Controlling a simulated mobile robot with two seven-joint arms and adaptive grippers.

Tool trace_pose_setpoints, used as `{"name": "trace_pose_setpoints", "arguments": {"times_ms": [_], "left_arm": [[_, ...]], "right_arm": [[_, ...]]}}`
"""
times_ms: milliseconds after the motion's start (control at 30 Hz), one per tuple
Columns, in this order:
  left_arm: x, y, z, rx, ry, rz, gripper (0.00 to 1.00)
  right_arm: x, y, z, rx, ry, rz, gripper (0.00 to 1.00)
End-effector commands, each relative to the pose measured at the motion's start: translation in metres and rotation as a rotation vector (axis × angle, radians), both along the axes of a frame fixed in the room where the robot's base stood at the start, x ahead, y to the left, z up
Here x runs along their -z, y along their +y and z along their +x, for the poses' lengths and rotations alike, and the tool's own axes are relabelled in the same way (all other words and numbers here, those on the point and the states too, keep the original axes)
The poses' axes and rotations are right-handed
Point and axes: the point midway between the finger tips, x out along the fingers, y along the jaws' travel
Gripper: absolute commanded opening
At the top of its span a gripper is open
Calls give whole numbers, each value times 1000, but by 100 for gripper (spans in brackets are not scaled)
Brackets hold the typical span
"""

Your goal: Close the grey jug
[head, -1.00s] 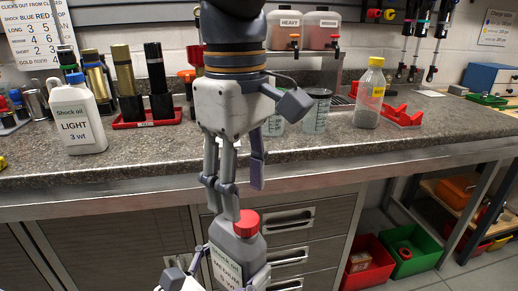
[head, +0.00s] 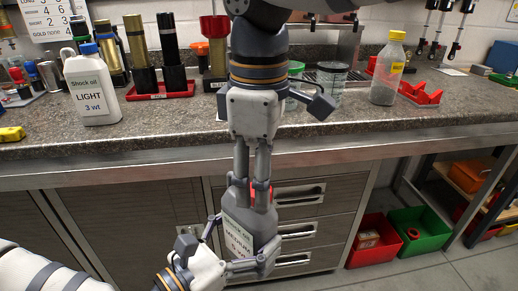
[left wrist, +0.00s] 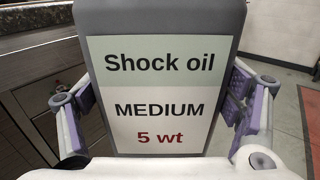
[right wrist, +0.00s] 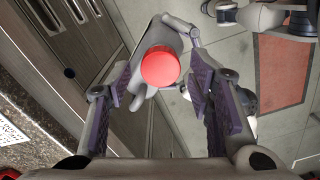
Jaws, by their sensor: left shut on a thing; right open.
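The grey jug (head: 238,240), labelled Shock oil MEDIUM 5 wt, is upright in front of the workbench, held clear of the counter. Its label fills the left wrist view (left wrist: 158,95). My left gripper (head: 222,254) is shut on the jug's body, with a finger on either side. The red cap (right wrist: 160,67) sits on top of the jug; whether it is fully seated I cannot tell. My right gripper (right wrist: 162,85) points down over the cap, open, with a finger on either side and gaps visible. In the head view its fingers (head: 252,195) hide most of the cap.
A white Shock oil LIGHT jug (head: 90,88) stands on the counter (head: 130,140), near dark cylinders in a red tray (head: 160,92). A clear bottle with a yellow cap (head: 386,75) stands to the right. Drawers (head: 300,196) are behind the grey jug. Red (head: 370,240) and green bins (head: 418,232) sit lower right.

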Motion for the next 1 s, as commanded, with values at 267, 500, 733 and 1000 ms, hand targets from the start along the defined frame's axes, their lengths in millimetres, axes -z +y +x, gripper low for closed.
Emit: {"name": "trace_pose_setpoints", "arguments": {"times_ms": [267,500,733,1000], "left_arm": [[-2,0,0,0,-5,-2,6],[-2,0,0,0,-5,-2,6],[-2,0,0,0,-5,-2,6],[-2,0,0,0,-5,-2,6]], "right_arm": [[11,0,0,1,-2,0,48],[11,0,0,1,-2,0,29],[11,0,0,9,-2,0,0],[11,0,0,8,-2,0,54]]}}
